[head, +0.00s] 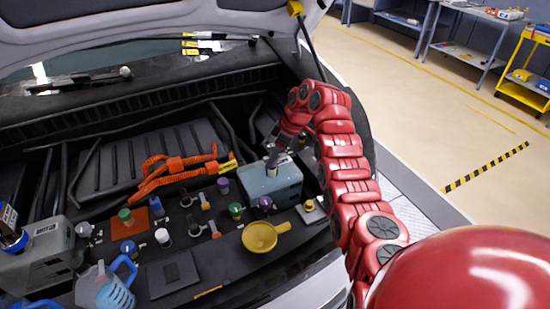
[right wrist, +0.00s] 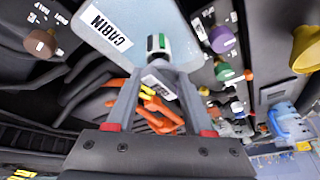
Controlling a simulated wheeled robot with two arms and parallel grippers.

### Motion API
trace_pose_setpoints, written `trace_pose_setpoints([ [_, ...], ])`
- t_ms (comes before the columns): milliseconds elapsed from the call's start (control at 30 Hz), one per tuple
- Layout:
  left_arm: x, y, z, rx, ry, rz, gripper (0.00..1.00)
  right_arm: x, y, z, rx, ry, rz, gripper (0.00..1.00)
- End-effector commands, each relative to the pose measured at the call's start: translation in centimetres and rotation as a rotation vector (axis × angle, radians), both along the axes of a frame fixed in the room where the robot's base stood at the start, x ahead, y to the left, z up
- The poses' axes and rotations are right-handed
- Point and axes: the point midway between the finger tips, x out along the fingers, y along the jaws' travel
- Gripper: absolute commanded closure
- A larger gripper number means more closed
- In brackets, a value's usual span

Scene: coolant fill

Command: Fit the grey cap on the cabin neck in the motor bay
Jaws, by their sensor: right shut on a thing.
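The cabin tank (head: 270,186) is a blue-grey box in the motor bay. In the right wrist view, the tank (right wrist: 145,18) carries a "CABIN" label. My right gripper (head: 273,161) points down over the tank's top. In the right wrist view, the right gripper (right wrist: 159,68) is shut on a small grey cap (right wrist: 158,44), seen between the fingertips. My left gripper is not in view.
A yellow funnel (head: 260,236) stands in front of the tank. Orange cables (head: 175,168) run to the left. A blue-handled jug (head: 115,290) stands at front left.

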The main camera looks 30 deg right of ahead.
Motion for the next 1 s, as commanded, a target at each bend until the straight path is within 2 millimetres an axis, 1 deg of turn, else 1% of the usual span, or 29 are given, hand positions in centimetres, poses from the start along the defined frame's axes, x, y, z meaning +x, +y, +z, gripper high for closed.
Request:
trace_pose_setpoints([
  [33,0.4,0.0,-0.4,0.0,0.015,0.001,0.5,0.0,0.0,-0.2,-0.001,-0.001,0.0,1.0],
  [367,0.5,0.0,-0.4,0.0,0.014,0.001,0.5,0.0,0.0,-0.2,0.0,0.0,-0.001,1.0],
  [1000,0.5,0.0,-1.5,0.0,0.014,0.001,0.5,0.0,0.0,-1.8,0.0,0.0,-0.001,1.0],
])
